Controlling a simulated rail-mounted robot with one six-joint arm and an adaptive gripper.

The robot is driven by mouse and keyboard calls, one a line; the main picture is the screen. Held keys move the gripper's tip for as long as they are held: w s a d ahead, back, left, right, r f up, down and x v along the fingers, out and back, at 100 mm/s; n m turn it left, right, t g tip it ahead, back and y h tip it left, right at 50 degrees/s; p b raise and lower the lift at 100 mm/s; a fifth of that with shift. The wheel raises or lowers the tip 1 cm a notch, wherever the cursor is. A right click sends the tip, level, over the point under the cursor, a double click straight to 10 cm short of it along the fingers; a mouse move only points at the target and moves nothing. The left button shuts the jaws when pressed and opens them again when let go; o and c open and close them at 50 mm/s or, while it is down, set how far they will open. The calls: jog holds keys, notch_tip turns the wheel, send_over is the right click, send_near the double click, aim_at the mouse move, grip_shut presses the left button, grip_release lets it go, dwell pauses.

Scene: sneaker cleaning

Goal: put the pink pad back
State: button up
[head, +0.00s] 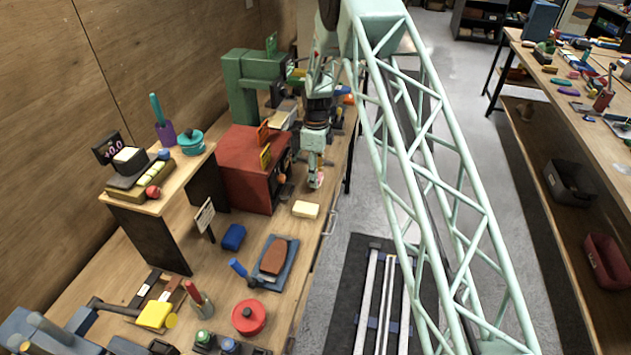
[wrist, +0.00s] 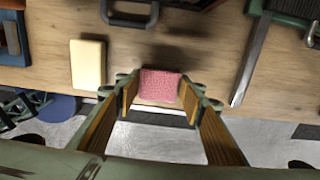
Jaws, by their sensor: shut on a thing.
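The pink pad (wrist: 161,86) is between my gripper's fingertips (wrist: 160,92) in the wrist view, and my gripper is shut on it. The pad appears over the table's front edge; its exact height above the table is hard to tell. In the head view my gripper (head: 315,160) points down near the table's front edge, and only a small pink bit of the pad (head: 318,180) shows below it. A cream block (wrist: 88,64) lies on the table left of the pad in the wrist view; it also shows in the head view (head: 306,209).
A red box-shaped machine (head: 248,170) stands just left of my gripper. A green machine (head: 252,85) is behind it. A blue tray with a brown brush-like block (head: 274,257) and a red round container (head: 248,317) lie nearer. Bare wood surrounds the cream block.

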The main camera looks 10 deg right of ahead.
jog(key=shift+w, duration=0.4)
jog(key=shift+f, duration=0.2)
jog(key=shift+f+p, duration=0.3)
jog(key=shift+f, duration=1.3)
jog(key=shift+f, duration=0.15)
jog(key=o, duration=0.8)
jog(key=shift+o, duration=0.2)
jog(key=shift+r+b, duration=0.6)
jog(key=shift+r, duration=5.55)
